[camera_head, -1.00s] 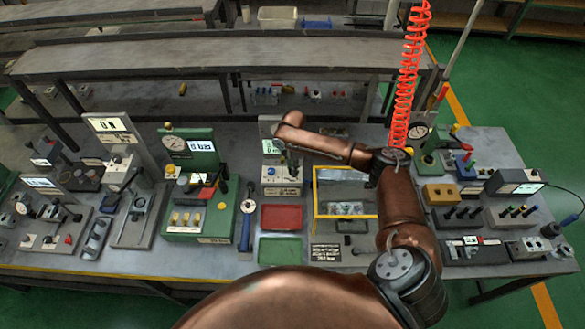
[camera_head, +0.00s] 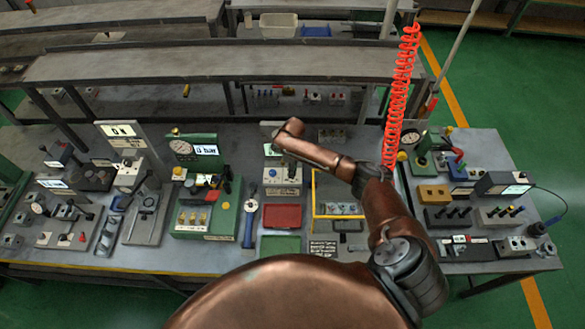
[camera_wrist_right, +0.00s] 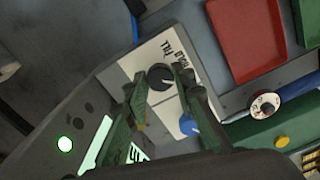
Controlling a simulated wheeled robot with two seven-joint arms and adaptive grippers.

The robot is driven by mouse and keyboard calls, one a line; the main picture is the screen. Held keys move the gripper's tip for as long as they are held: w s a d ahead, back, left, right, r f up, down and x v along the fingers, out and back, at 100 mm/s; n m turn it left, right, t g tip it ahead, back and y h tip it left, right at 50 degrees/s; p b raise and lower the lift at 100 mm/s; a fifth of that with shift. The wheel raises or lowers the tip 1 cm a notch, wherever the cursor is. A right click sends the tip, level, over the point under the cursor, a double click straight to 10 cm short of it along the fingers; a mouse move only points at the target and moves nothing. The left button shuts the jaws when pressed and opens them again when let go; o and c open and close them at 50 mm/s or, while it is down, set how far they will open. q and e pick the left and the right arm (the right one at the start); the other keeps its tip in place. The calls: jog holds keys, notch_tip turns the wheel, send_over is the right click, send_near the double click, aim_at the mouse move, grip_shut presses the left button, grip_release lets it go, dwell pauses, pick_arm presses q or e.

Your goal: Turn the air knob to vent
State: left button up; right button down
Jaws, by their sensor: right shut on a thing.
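The knob block (camera_head: 283,173) stands at the middle of the bench, behind a red tray, with a pale label on its front. In the right wrist view a round black knob (camera_wrist_right: 160,77) sits on its pale, lettered plate (camera_wrist_right: 153,58); I take it for the air knob. A blue knob (camera_wrist_right: 188,125) is beside it. My right gripper (camera_wrist_right: 161,80) has its fingers on both sides of the black knob, shut on it. My left gripper is not in view.
A red tray (camera_head: 282,217) and a green tray (camera_head: 280,245) lie in front of the block. A green gauge station (camera_head: 206,200) stands to the left. A yellow frame (camera_head: 314,190) is close on the right. A red coiled hose (camera_head: 400,95) hangs near my arm.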

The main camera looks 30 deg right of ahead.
jog(key=shift+m+p, duration=0.3)
jog(key=shift+m, duration=0.2)
jog(key=c, duration=1.6)
grip_release()
notch_tip(320, 180, up, 12)
jog(key=shift+w, duration=0.1)
